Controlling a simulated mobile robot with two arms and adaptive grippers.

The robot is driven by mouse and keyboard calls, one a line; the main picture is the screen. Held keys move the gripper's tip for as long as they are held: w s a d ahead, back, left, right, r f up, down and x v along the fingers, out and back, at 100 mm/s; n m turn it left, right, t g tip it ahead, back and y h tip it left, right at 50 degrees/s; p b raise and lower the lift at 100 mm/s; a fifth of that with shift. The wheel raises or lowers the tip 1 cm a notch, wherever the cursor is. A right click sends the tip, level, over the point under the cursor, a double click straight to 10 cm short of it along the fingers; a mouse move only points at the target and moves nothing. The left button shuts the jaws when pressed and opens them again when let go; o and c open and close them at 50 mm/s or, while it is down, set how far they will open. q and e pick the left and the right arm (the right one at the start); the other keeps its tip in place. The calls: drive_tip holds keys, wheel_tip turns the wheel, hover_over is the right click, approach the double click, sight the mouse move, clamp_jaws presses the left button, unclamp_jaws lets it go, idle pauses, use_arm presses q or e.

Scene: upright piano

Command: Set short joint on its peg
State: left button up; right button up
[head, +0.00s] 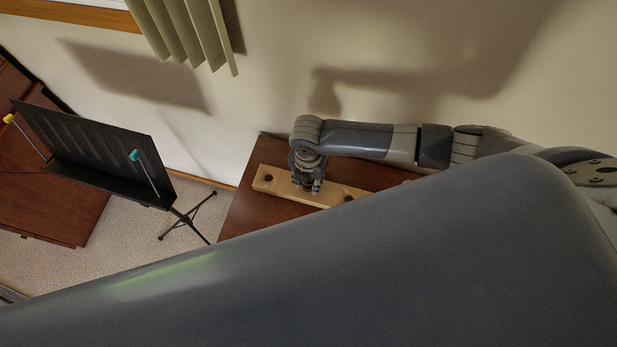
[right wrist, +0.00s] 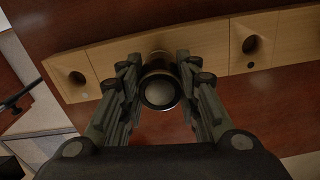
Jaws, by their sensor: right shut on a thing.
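The short joint (right wrist: 160,93) is a dark, short cylinder with a pale round end, seen nearly end-on in the right wrist view. My right gripper (head: 306,188) is shut on it, with one finger on each side; in the right wrist view the fingers (right wrist: 160,84) flank it. The joint is over the middle of a long pale wooden block (head: 330,194), which also shows in the right wrist view (right wrist: 205,47). Round dark spots, holes or pegs, show at both sides of the gripper. The joint and fingers hide its peg, so I cannot tell whether they touch. My left gripper is out of view.
The block lies on a reddish-brown wooden top (head: 240,212) against the wall. A black music stand (head: 90,150) with yellow and teal clips stands at the left on carpet. A large grey part of mine covers the lower head view.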

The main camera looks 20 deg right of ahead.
drive_tip(key=shift+f, duration=0.45)
idle(0.3)
drive_tip(key=o, duration=1.1)
drive_tip(key=shift+o, duration=0.2)
wheel_tip(320, 180, up, 12)
